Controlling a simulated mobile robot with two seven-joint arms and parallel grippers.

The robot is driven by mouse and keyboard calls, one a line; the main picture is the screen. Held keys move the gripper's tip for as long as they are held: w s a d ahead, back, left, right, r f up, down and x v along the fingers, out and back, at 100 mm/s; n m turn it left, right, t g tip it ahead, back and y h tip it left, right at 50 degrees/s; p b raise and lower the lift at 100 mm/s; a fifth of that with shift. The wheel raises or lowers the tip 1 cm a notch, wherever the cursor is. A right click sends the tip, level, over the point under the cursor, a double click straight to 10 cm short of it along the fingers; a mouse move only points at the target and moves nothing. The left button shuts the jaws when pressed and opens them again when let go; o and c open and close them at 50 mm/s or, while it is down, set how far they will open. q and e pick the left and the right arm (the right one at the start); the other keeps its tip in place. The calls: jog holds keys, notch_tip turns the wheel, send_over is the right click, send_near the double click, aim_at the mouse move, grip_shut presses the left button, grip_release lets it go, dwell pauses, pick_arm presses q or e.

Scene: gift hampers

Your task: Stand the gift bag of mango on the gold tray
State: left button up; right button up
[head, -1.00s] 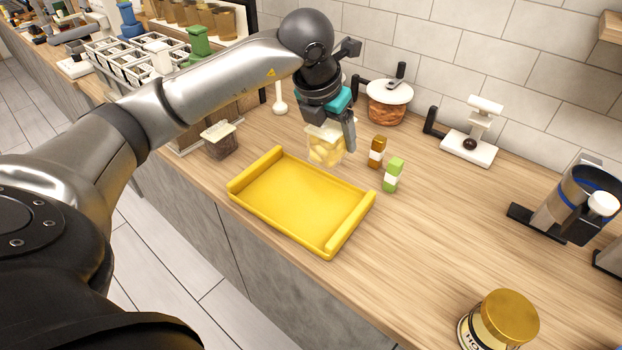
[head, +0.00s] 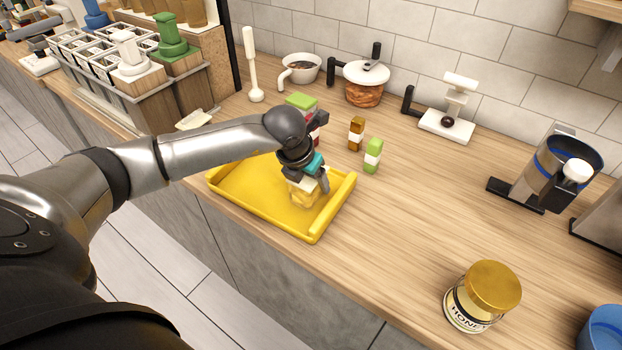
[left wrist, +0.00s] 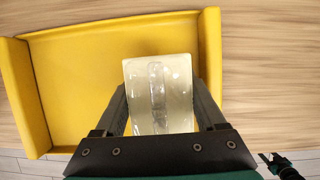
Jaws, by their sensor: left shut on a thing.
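The gold tray (head: 262,206) is a yellow tray with raised end walls on the wooden counter; it also fills much of the left wrist view (left wrist: 82,80). The gift bag of mango (head: 303,195) is a clear bag with pale yellow pieces. My left gripper (head: 308,184) is shut on it, over the right part of the tray. In the left wrist view the bag's pale top (left wrist: 160,92) sits between my two fingers (left wrist: 162,105). The bag looks upright. I cannot tell whether its base touches the tray.
A green-topped package (head: 301,103) is behind my wrist. A honey jar (head: 481,297) stands at the front right.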

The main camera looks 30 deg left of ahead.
pick_arm(q)
jog(key=o, duration=1.1)
jog(key=shift+f, duration=0.15)
jog(key=o, duration=0.4)
jog(key=v, duration=1.2)
jog(key=shift+r, duration=0.25)
